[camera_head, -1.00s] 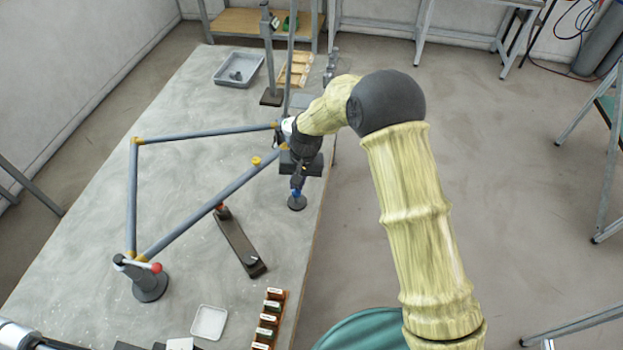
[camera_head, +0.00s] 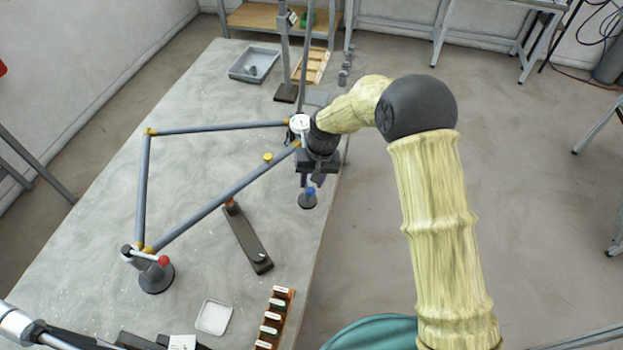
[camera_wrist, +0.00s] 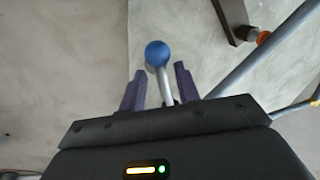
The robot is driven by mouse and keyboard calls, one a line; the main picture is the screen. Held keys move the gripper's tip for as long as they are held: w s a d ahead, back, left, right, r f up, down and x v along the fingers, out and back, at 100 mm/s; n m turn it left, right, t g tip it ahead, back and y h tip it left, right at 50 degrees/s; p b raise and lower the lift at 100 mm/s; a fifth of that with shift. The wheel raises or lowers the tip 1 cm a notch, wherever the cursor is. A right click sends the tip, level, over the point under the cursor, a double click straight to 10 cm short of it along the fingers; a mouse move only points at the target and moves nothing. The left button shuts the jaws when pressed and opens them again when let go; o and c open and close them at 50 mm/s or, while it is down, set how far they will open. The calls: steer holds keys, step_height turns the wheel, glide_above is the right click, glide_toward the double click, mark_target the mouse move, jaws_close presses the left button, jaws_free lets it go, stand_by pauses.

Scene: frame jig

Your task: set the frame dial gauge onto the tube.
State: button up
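A bicycle-like frame of grey tubes (camera_head: 212,206) with yellow joints is held over the table. A round white face, which looks like the dial gauge (camera_head: 300,123), shows at the frame's right corner, beside my dark wrist. I cannot tell whether it touches the tube. My gripper (camera_wrist: 160,70) is below that corner, pointing down, with its purple fingers apart. A grey lever with a blue ball (camera_wrist: 157,54) reaches between the fingers, with gaps visible on both sides. The blue ball also shows in the head view (camera_head: 311,191), above a round black base (camera_head: 307,202).
A left post with a red-ball lever (camera_head: 164,260) stands under the frame's left corner. A dark bar (camera_head: 247,238) lies below the long tube. A labelled rack (camera_head: 272,320), a white tray (camera_head: 213,317) and a grey bin (camera_head: 254,64) are on the table. A tall post (camera_head: 285,60) stands behind.

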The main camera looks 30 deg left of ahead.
steer(key=shift+r, duration=0.1)
step_height(320, 180, up, 17)
steer(key=w+d+b, duration=0.1)
steer(key=d+b, duration=0.1)
steer(key=b, duration=0.2)
steer(key=shift+w+d+b, duration=0.25)
steer(key=shift+w+b, duration=0.05)
steer(key=shift+b, duration=0.1)
